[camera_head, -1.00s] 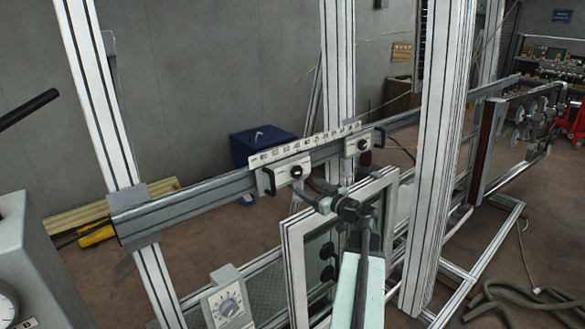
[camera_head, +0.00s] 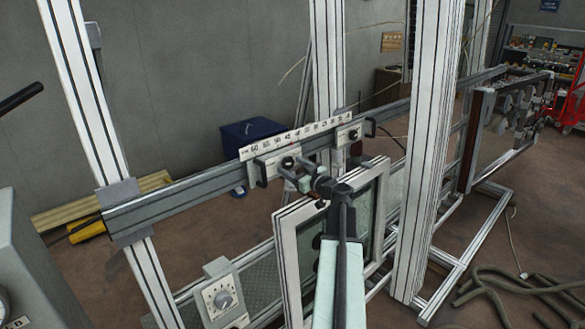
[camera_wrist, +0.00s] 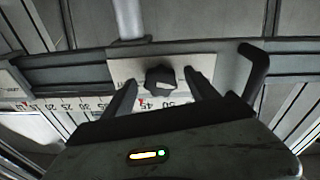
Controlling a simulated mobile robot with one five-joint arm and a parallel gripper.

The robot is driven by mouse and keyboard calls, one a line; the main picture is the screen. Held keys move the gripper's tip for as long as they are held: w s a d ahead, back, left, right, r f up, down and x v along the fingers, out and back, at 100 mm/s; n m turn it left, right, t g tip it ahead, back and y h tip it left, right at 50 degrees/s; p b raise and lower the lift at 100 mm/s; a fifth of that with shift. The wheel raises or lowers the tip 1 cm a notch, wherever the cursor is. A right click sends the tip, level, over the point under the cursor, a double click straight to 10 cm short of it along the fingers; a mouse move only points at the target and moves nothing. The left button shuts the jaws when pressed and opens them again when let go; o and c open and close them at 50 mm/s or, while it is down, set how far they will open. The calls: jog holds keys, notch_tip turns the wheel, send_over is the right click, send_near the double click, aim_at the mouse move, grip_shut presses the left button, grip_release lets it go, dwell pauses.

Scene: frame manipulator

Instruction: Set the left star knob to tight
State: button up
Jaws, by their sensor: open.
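The left star knob (camera_head: 288,162) is a small black knob on a pale plate on the long grey rail, under a white number scale (camera_head: 295,136). In the wrist view the dark knob (camera_wrist: 161,80) lies between the two fingertips. My gripper (camera_head: 293,168) is open in front of the plate, with one finger on each side of the knob (camera_wrist: 160,77). I cannot tell whether the fingers touch it. No tight or loose marking can be read. A second black knob (camera_head: 354,134) is on another plate further right along the rail.
A black handle (camera_wrist: 257,70) sticks out beside the knob's plate. A white-framed panel (camera_head: 290,250) stands close to my arm, with a post (camera_head: 425,150) to its right. A dial box (camera_head: 222,297) is mounted lower left.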

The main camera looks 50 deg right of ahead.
jog(key=c, duration=1.4)
jog(key=shift+o, duration=0.2)
